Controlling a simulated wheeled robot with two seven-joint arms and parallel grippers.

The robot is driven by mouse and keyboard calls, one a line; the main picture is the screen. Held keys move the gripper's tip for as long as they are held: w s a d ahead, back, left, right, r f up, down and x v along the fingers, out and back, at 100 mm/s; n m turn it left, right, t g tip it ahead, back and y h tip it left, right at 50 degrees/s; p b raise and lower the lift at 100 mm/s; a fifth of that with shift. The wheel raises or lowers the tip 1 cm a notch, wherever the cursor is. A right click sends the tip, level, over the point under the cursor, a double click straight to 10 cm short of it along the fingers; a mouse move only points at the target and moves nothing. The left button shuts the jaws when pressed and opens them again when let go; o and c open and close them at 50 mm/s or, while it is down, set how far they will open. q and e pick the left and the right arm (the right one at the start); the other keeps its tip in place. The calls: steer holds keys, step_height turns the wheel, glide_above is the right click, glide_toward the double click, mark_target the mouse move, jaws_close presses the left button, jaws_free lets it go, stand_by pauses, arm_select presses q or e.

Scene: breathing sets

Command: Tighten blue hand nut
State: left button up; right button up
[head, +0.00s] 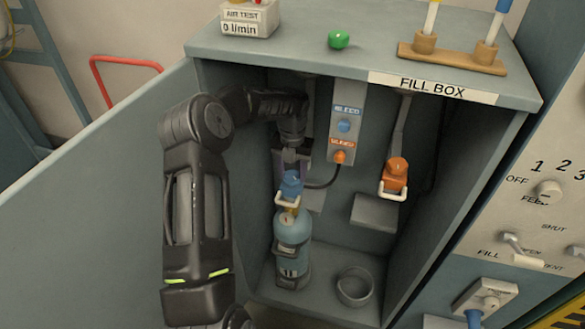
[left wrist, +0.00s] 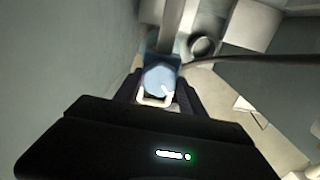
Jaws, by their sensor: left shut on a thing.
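The blue hand nut (head: 291,184) sits at the top of the blue cylinder (head: 291,255), on its valve inside the fill box. A white U-shaped yoke shows just below the nut. My left gripper (head: 290,165) reaches in from the left and is shut on the blue nut from above. In the left wrist view the blue nut (left wrist: 160,79) shows between the fingers, with the white yoke below it. The cylinder stands upright on the box floor. My right gripper is not in view.
An orange nut with a white yoke (head: 395,177) hangs to the right. A bleed panel (head: 345,125) is on the back wall, with a dark hose below it. An empty ring holder (head: 354,287) stands beside the cylinder. The open door (head: 95,205) is at the left.

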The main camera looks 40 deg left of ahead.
mark_target(292, 175)
arm_select(q)
steer(key=shift+r+m+p, duration=0.15)
steer(key=shift+m+p, duration=0.75)
steer(key=shift+m, duration=0.3)
steer(key=o, duration=1.4)
steer(key=shift+c, duration=0.2)
steer(key=shift+r, duration=3.75)
